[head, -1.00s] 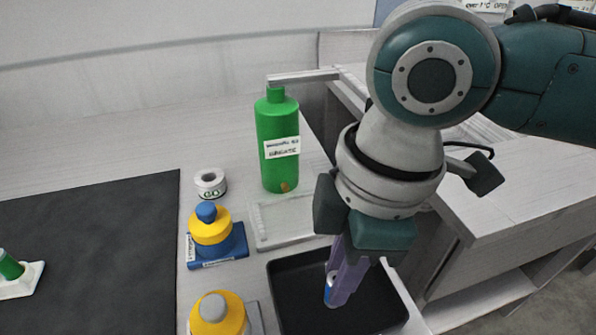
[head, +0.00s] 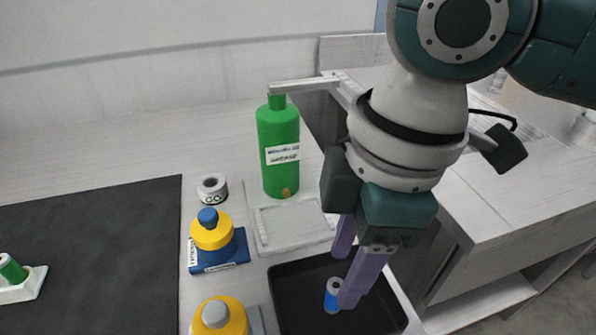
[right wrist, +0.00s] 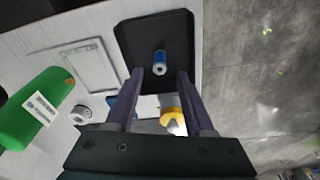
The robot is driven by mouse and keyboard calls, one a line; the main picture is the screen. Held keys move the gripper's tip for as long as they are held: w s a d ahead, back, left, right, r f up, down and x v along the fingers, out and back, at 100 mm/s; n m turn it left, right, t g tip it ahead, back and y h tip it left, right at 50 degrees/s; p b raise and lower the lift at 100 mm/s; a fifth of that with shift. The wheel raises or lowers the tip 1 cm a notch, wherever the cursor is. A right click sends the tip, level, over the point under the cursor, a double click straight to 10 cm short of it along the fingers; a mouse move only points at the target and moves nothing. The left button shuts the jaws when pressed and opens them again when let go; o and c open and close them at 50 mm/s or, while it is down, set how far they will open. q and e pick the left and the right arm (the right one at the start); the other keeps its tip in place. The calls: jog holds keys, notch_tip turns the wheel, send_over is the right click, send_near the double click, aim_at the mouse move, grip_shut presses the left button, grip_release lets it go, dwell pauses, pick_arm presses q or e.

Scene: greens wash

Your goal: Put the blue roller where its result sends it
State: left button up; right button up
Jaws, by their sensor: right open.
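The blue roller (head: 332,297), with a pale end, stands in the black tray (head: 290,300) at the front, looking upright in the head view. In the right wrist view the roller (right wrist: 160,64) shows inside the tray (right wrist: 135,38), beyond the fingertips. My right gripper (head: 345,278) is open, its purple fingers above the tray and close to the roller. In the right wrist view the gripper (right wrist: 160,76) has a clear gap between its fingers, with nothing gripped. My left gripper is not in view.
A yellow piece with a blue knob (head: 212,235) sits on a blue base; another with a grey knob (head: 218,316) is in front. A "GO" ring (head: 212,187), pale frame (head: 290,226) and green bottle (head: 279,145) stand behind. A dark mat (head: 95,250) bears a green roller (head: 12,268).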

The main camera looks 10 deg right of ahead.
notch_tip(320, 180, up, 9)
jog(key=p, duration=0.1)
jog(key=s+a+f+m+t+y, duration=0.2)
jog(key=s+a+f+m+y, duration=0.1)
jog(key=s+a+f+m, duration=0.15)
jog(key=s+d+f+m+h, duration=0.2)
jog(key=s+d+m, duration=0.1)
jog(key=d, duration=0.3)
jog(key=s+d+f+m+t+h, duration=0.1)
jog(key=s+d+f+m+h, duration=0.1)
jog(key=s+d+m, duration=0.2)
jog(key=d+m, duration=0.2)
jog(key=shift+s+d+f, duration=0.2)
jog(key=shift+s+d, duration=0.1)
jog(key=shift+d, duration=0.1)
notch_tip(320, 180, up, 44)
jog(key=p, duration=4.3)
jog(key=shift+f+p, duration=0.2)
jog(key=shift+p, duration=0.15)
